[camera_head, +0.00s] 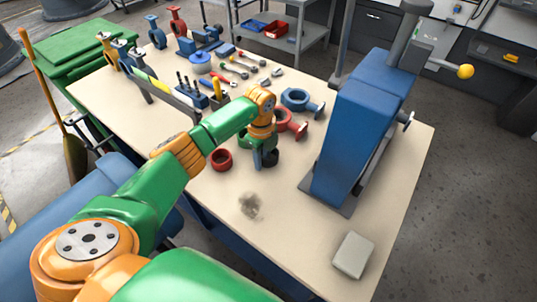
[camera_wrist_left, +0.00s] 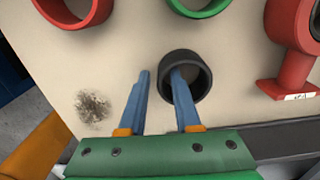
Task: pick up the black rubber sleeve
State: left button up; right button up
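The black rubber sleeve (camera_wrist_left: 206,82) stands on the table with its round opening facing up in the left wrist view. In the head view it shows as a dark ring (camera_head: 273,158) partly hidden behind my gripper. My left gripper (camera_wrist_left: 160,74) is open. In the wrist view its right finger overlaps the sleeve's opening and its left finger is outside, left of the wall. I cannot tell how deep the right fingertip reaches. In the head view the left gripper (camera_head: 263,160) points down at the sleeve. My right gripper is not in view.
A red sleeve (camera_head: 221,160) and a green ring (camera_wrist_left: 205,10) are close by. A red valve body (camera_head: 290,125) and a blue one (camera_head: 301,101) stand behind. A big blue press (camera_head: 358,120) is to the right. A stain (camera_head: 249,205) marks the clear tabletop in front.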

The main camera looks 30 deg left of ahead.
pick_arm(q)
jog(key=shift+s+r, duration=0.1)
grip_shut()
